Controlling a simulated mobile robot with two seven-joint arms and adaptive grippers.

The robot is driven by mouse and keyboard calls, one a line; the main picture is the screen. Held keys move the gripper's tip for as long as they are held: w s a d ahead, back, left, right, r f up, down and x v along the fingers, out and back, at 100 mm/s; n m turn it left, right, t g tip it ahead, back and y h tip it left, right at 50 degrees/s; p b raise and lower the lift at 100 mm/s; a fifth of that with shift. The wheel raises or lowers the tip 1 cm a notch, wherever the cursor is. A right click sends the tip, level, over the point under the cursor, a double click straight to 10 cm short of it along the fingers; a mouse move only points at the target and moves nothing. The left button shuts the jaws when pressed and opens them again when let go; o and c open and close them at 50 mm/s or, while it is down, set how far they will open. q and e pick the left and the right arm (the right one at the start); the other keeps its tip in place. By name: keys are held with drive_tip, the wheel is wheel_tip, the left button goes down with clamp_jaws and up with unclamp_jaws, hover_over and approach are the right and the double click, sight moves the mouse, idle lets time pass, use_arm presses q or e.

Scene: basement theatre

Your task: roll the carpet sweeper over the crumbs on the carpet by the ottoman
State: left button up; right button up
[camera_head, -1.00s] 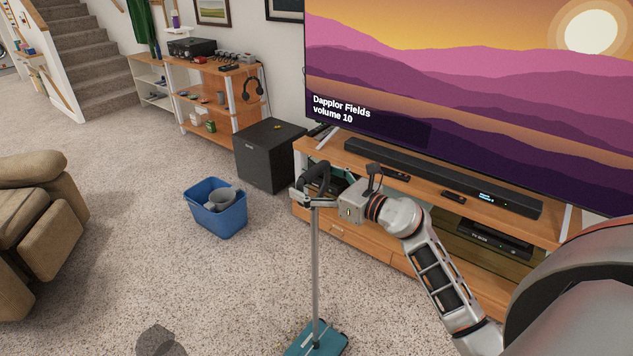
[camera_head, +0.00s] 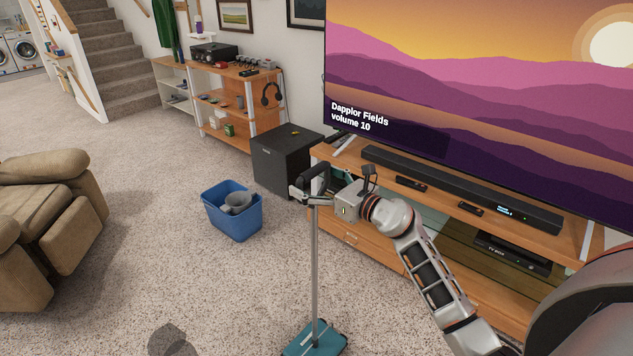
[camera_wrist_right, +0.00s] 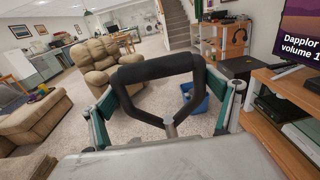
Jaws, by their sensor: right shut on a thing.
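The carpet sweeper (camera_head: 315,268) stands upright on the carpet, its teal head (camera_head: 314,341) at the bottom edge of the head view and its grey pole rising to a black handle. My right gripper (camera_head: 307,190) is shut on that handle. In the right wrist view the black loop handle (camera_wrist_right: 158,70) sits between the two fingers of my right gripper (camera_wrist_right: 170,104). My left gripper is not in view. No crumbs can be made out on the speckled carpet, and I see no thing that is clearly the ottoman.
A blue bin (camera_head: 233,212) with grey items stands on the carpet left of the sweeper. A black speaker box (camera_head: 284,160) and the wooden TV stand (camera_head: 380,255) bound the right side. A brown recliner (camera_head: 45,225) is at left. Carpet between recliner and bin is clear.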

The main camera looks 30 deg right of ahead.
drive_tip(key=shift+f, duration=0.2)
drive_tip(key=shift+x, duration=2.85)
drive_tip(key=shift+a+r, duration=0.15)
drive_tip(key=shift+r, duration=0.05)
drive_tip(key=b+x, duration=0.1)
drive_tip(key=x, duration=0.4)
drive_tip(key=shift+w+a, duration=0.15)
drive_tip(key=shift+a, duration=0.05)
